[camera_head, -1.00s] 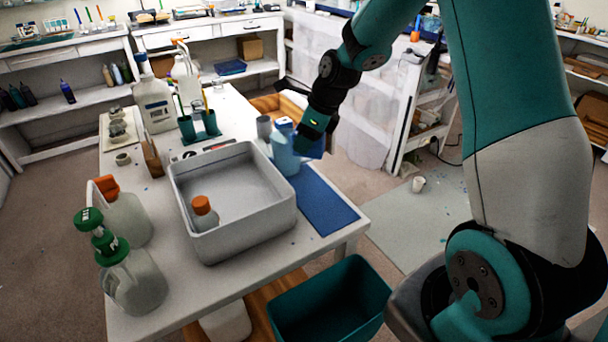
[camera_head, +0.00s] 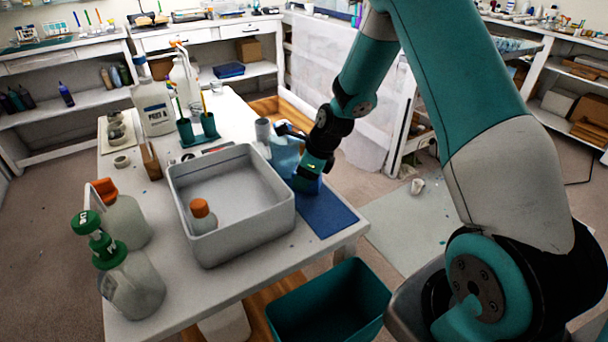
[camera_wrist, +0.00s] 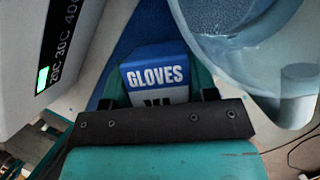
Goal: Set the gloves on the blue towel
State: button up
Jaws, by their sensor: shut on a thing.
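The gloves are a small blue and white box (camera_wrist: 157,76) lettered GLOVES, held between my fingers in the wrist view. My gripper (camera_head: 308,180) is shut on this box, low over the far part of the blue towel; its lower part shows dark blue there. The blue towel (camera_head: 331,213) lies flat at the table's right edge, its near part bare. It also shows behind the box in the wrist view (camera_wrist: 126,45). Whether the box touches the towel, I cannot tell.
A light-blue pitcher (camera_head: 284,156) stands close left of my gripper, and close right of the box in the wrist view (camera_wrist: 235,35). A grey tub (camera_head: 250,238) with an orange-capped bottle (camera_head: 203,217) stands left of the towel. A teal bin (camera_head: 330,305) is below the table's front.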

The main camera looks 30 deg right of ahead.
jog(key=o, duration=0.6)
jog(key=v, duration=1.2)
jog(key=s+a+r+n+g, duration=0.1)
jog(key=s+a+r+n, duration=0.3)
jog(key=a+n, duration=0.35)
jog(key=s+a+r+n, duration=0.4)
jog(key=s+a+n, duration=0.15)
jog(key=n, duration=0.25)
jog(key=s+a+r+n, duration=0.1)
jog(key=s+a+n, duration=0.1)
jog(key=s+n, duration=0.3)
jog(key=s+a+r+n+g, duration=0.1)
jog(key=s+a+r+n, duration=0.1)
jog(key=s+n, duration=0.3)
jog(key=s+a+r+n+g+y, duration=0.1)
jog(key=s+a+n, duration=0.3)
jog(key=n, duration=0.4)
jog(key=shift+s+a+r+n, duration=0.1)
jog(key=shift+s+n, duration=0.1)
jog(key=shift+s, duration=0.25)
jog(key=shift+s+a+r+n, duration=0.1)
jog(key=shift+s+n, duration=0.05)
jog(key=shift+s, duration=0.3)
